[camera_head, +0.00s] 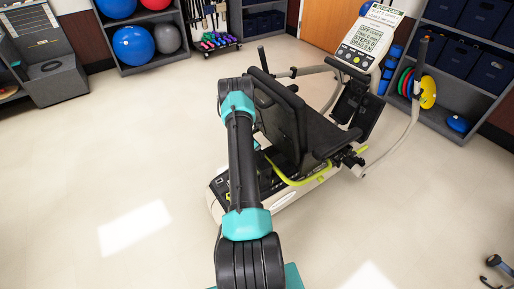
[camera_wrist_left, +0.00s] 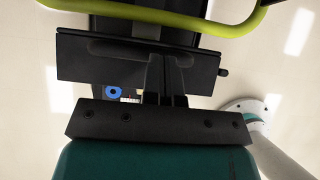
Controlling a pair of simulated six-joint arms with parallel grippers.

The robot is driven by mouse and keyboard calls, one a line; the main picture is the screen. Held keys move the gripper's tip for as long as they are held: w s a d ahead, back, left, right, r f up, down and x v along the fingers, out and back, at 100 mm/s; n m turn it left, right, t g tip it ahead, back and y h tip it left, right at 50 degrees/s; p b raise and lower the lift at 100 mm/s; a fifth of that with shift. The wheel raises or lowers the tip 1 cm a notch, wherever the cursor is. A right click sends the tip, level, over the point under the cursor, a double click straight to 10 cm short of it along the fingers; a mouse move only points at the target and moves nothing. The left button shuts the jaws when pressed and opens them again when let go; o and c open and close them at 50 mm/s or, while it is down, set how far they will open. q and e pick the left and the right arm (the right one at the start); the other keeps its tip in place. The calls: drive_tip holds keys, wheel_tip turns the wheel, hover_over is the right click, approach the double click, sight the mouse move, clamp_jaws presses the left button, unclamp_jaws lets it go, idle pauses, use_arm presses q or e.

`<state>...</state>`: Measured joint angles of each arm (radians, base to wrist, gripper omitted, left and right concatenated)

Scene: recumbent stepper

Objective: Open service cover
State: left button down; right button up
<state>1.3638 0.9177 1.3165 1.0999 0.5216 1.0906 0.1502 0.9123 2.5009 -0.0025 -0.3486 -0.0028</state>
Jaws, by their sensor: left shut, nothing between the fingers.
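The recumbent stepper (camera_head: 300,130) stands in the middle of the head view, with a black seat and a yellow-green rail. In the left wrist view a flat dark panel (camera_wrist_left: 85,60), which looks like the service cover, lies across the stepper below the rail (camera_wrist_left: 180,22). Below its edge a blue ring (camera_wrist_left: 113,92) and small parts show in a gap. My left gripper (camera_wrist_left: 166,72) is shut and empty, its fingers over the panel's middle; I cannot tell if they touch it. In the head view my arm largely hides this gripper and the cover. My right gripper is not in view.
The stepper's console (camera_head: 368,42) rises at the back. Shelves with exercise balls (camera_head: 133,45) stand at the back left, and shelves with dark bins (camera_head: 462,65) at the back right. The floor (camera_head: 130,150) left of the stepper is clear.

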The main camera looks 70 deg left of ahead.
use_arm(q)
drive_tip(key=s+d+r, duration=0.1)
drive_tip(key=s+r, duration=0.2)
drive_tip(key=r, duration=0.8)
drive_tip(key=shift+s+r, duration=0.3)
drive_tip(key=shift+r, duration=0.1)
drive_tip(key=shift+d+f, duration=0.1)
